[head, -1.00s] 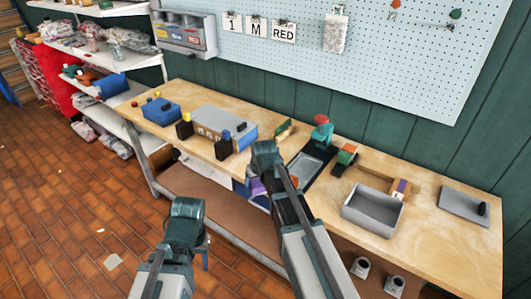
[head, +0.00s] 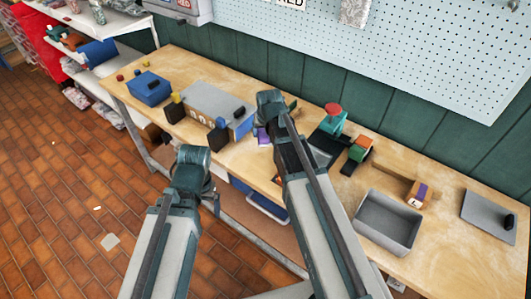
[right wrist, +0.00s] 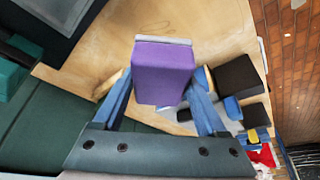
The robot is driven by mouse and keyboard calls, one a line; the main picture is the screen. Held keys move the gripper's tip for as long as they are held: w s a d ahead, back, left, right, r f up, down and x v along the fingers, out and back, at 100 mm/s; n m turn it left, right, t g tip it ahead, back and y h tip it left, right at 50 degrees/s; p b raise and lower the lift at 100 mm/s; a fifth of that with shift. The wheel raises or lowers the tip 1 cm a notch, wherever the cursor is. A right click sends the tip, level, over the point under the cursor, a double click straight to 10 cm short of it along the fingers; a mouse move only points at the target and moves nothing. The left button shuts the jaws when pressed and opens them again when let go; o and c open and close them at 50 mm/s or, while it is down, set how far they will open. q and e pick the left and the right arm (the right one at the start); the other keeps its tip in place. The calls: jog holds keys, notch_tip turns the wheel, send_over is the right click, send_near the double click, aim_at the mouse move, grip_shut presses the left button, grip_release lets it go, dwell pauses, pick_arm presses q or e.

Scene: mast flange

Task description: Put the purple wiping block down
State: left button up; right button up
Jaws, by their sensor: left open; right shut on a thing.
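The purple wiping block (right wrist: 164,72) is held between the blue fingers of my right gripper (right wrist: 163,88), which is shut on it. A pale grey strip runs along its far end. In the head view a small part of the purple block (head: 263,137) shows under my right gripper, over the wooden bench (head: 463,268). I cannot tell whether it touches the bench. My left gripper (head: 212,197) is open and empty, in front of the bench over the floor; its fingertips are partly hidden.
A grey block-like box (head: 208,103) with black blocks stands left of the right gripper, and a blue box (head: 150,88) further left. A grey open bin (head: 386,222) and a grey plate (head: 487,214) with a black handle are to the right. Bare wood lies between them.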

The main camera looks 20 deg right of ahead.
jog(key=b, duration=0.6)
send_over(265, 153)
jog(key=s, duration=0.2)
jog(key=shift+w+a+f, duration=0.1)
jog(key=shift+f, duration=1.55)
jog(key=shift+w+a+f, duration=0.1)
jog(key=shift+f, duration=1.5)
jog(key=shift+f+b, duration=0.1)
jog(key=shift+b, duration=0.2)
notch_tip(265, 153, down, 4)
jog(key=b, duration=0.3)
jog(key=shift+r, duration=0.25)
jog(key=shift+b, duration=0.3)
jog(key=shift+f, duration=0.15)
jog(key=o, duration=1.2)
jog(key=shift+o, duration=0.2)
